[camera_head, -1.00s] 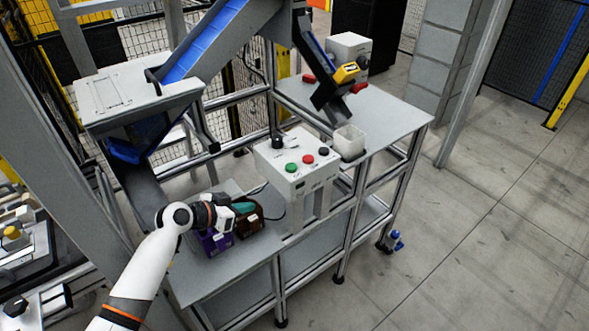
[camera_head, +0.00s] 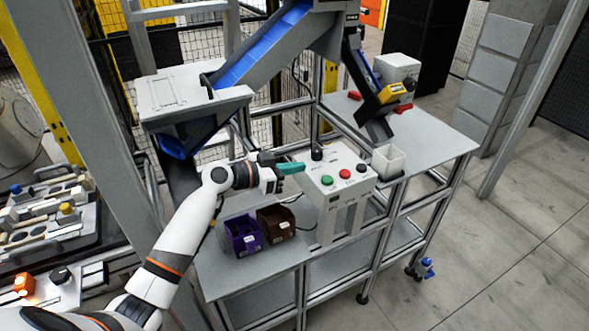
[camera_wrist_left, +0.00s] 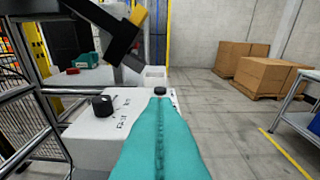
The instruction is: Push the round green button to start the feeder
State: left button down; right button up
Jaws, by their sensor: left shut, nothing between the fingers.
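The round green button (camera_head: 327,180) is on the top of a white control box (camera_head: 350,186), at the left of a row with a red button (camera_head: 345,174) and a black one (camera_head: 361,168). My left gripper (camera_head: 303,168), with teal fingers, is shut and empty. In the head view its tips are at the left edge of the box, a little left of the green button. In the left wrist view the shut fingers (camera_wrist_left: 160,140) cover much of the box top and hide the green and red buttons. My right gripper is not in view.
A black knob (camera_head: 316,153) stands up at the back of the box top, close to the fingers. A purple bin (camera_head: 243,236) and a brown bin (camera_head: 276,223) sit on the lower shelf.

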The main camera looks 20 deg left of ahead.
pick_arm(q)
send_over(318, 185)
jog(key=shift+w+d+f, duration=0.1)
jog(key=shift+d+f, duration=0.05)
jog(key=shift+f, duration=0.55)
notch_tip(318, 185, down, 3)
jog(key=shift+f+b, duration=0.1)
jog(key=shift+b, duration=0.55)
jog(key=shift+f, duration=0.45)
